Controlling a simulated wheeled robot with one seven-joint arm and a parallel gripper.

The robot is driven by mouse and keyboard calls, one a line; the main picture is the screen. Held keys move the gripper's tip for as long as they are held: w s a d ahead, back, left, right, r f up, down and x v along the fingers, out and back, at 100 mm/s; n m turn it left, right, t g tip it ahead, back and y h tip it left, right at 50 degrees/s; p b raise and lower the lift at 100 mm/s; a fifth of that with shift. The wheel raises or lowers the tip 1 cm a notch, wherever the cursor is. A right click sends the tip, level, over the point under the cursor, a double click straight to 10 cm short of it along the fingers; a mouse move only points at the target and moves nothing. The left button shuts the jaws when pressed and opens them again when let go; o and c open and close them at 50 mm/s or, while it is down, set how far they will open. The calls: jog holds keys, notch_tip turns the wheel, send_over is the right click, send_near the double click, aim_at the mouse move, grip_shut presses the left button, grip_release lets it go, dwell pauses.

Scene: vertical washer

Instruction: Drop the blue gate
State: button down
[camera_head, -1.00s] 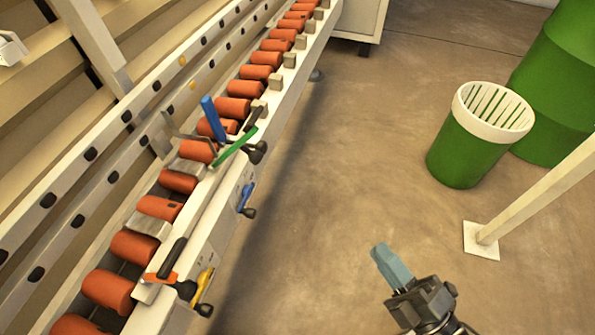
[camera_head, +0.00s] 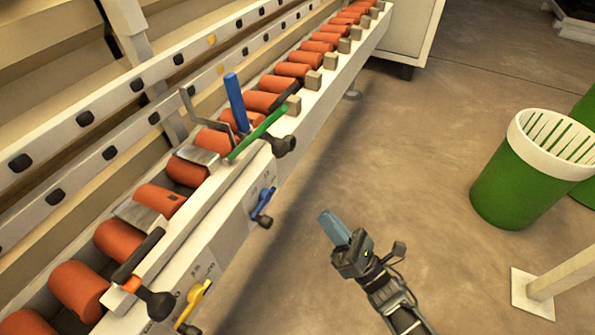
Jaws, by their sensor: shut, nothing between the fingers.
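The blue gate (camera_head: 235,103) shows as a blue bar standing nearly upright, tilted slightly left, on the roller conveyor of the washer. A bent grey metal bracket (camera_head: 190,108) stands just left of it. A green bar (camera_head: 257,133) slants across its foot, so its lower end is partly hidden. My gripper (camera_head: 332,227) is shut and empty over the open floor, to the right of and below the blue gate in the picture. It is clear of the washer and touches nothing.
Orange rollers (camera_head: 186,171) run along the conveyor. Black knobs, a blue lever (camera_head: 262,206) and a yellow lever (camera_head: 193,304) stick out from its side towards my gripper. A green bin (camera_head: 515,185) and a pale post (camera_head: 562,277) stand at right. The floor between is free.

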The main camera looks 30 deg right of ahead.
dwell(0.3)
jog(key=s+d+r+p+x, duration=0.1)
jog(key=r+p+x, duration=0.1)
jog(key=x, duration=1.1)
jog(key=shift+d, duration=0.3)
jog(key=shift+s, duration=0.1)
jog(key=shift+r, duration=0.15)
